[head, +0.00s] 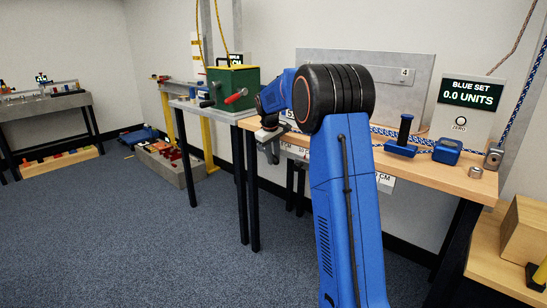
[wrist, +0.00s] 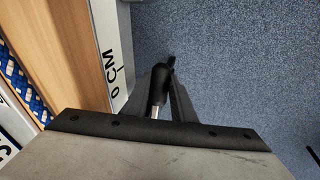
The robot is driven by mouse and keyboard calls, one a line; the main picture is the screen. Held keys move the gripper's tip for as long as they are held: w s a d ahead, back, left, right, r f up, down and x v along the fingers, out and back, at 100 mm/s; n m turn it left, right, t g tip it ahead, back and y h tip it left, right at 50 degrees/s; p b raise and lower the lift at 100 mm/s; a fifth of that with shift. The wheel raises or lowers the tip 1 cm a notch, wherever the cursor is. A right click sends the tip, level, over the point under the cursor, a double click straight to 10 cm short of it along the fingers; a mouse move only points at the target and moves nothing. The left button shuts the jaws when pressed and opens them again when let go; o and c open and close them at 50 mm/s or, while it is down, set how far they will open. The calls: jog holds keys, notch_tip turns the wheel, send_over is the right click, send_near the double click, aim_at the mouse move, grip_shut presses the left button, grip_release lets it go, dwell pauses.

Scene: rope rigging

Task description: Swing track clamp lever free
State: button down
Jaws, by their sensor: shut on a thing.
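My gripper (head: 268,148) is at the left end of the wooden bench in the head view, reached over by my blue arm. In the wrist view my gripper (wrist: 165,78) has its two grey fingers close together around a black handle with a short bright metal shaft (wrist: 158,88). It looks like the clamp lever. The handle lies beside the white scale strip marked 0 CM (wrist: 115,55) on the bench's front edge. The clamp's body and the lever's pivot are hidden behind my gripper.
On the bench (head: 445,177) stand a blue block with a black upright knob (head: 402,140) and a second blue block (head: 447,151). A blue rope runs behind them. A green box (head: 234,88) with a red handle stands left. Blue carpet is open in front.

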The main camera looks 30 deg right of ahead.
jog(key=c, duration=1.8)
grip_release()
jog(key=shift+r, duration=0.15)
jog(key=v, duration=1.7)
